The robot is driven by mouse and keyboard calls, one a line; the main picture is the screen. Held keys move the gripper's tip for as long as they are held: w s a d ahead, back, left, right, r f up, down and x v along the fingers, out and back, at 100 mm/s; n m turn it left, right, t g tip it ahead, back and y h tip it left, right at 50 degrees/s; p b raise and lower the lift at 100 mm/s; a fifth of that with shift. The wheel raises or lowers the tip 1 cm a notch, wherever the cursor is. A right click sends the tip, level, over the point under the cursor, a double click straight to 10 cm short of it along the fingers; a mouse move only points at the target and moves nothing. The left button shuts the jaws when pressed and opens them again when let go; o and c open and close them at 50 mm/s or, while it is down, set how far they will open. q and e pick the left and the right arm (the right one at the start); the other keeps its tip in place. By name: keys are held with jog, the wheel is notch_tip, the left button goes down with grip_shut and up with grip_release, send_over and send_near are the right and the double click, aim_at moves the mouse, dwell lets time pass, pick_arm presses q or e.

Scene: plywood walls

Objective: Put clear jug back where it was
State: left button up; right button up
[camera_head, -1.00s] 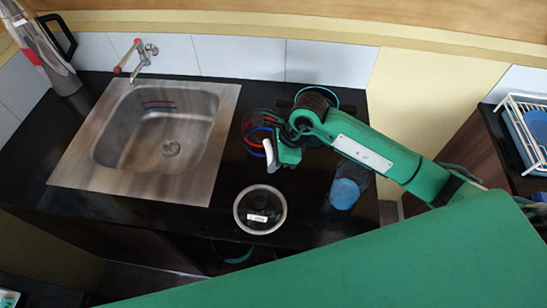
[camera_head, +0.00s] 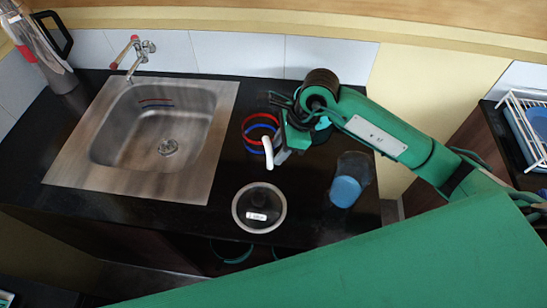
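A see-through container (camera_head: 350,178) with a blue lower part stands on the black counter, right of my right gripper and below my green arm. It is the clearest see-through vessel in view, but I cannot tell for sure that it is the clear jug. My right gripper (camera_head: 277,150) is over the counter, with a pale fingertip pointing down beside red and blue rings (camera_head: 261,131). I cannot tell whether the rings belong to a see-through vessel or whether the gripper touches them. The gap between its fingers is hidden. My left gripper is not in view.
A round lidded pot (camera_head: 259,208) stands near the counter's front edge. A steel sink (camera_head: 205,160) lies left, with a tap (camera_head: 135,55) behind it. A tall grey and red vessel with a black handle (camera_head: 42,52) stands far left. A white rack (camera_head: 520,125) is at right.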

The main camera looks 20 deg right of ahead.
jog(key=b+v, duration=0.2)
jog(key=v, duration=0.5)
jog(key=shift+r, duration=0.2)
jog(key=shift+d, duration=0.1)
